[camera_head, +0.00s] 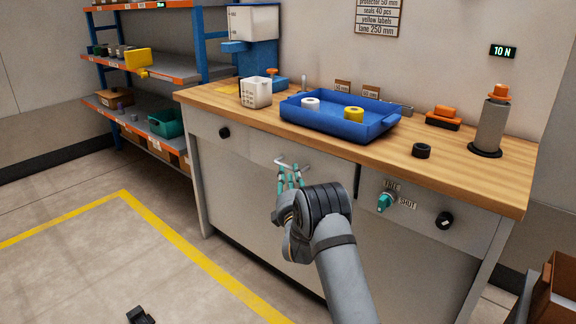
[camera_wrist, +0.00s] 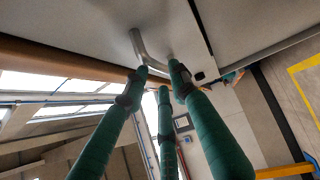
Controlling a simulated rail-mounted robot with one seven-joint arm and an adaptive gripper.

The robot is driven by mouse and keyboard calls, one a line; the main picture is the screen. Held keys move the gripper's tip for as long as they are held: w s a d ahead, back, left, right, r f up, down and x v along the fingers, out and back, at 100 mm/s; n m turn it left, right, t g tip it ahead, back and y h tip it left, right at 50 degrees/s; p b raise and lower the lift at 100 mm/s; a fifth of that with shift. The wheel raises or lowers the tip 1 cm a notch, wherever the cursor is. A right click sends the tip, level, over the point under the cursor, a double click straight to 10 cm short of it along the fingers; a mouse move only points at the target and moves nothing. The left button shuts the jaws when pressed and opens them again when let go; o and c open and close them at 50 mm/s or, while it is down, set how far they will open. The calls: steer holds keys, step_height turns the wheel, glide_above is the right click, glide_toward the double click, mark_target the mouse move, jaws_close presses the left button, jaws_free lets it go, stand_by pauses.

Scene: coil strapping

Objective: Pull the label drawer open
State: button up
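The label drawer front (camera_head: 255,153) is a pale panel under the wooden bench top and looks shut. I cannot make out any label on it. A thin metal bar handle (camera_head: 293,163) stands out from it, and the bent bar also shows in the wrist view (camera_wrist: 139,47). My gripper (camera_head: 290,176) is at this handle, its green fingers pointing at the drawer. In the wrist view the fingertips (camera_wrist: 160,80) are apart around the end of the bar. A gap shows between the lower finger and the bar; contact with the other two is unclear.
A teal switch (camera_head: 386,202) marked FREE and SHUT and a black knob (camera_head: 445,220) sit right of my arm. Another black knob (camera_head: 224,132) is at left. A blue tray (camera_head: 340,122) with two rolls stands on the bench top. The floor at front left is mostly clear.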

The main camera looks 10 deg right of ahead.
mark_target(288, 167)
steer(key=shift+w+d+r, duration=0.1)
steer(key=shift+w+r, duration=0.05)
steer(key=shift+w, duration=1.05)
steer(key=shift+w+d+r, duration=0.1)
steer(key=shift+w+r, duration=0.05)
steer(key=shift+w, duration=1)
steer(key=shift+c, duration=1.1)
steer(key=c, duration=0.4)
jaws_close()
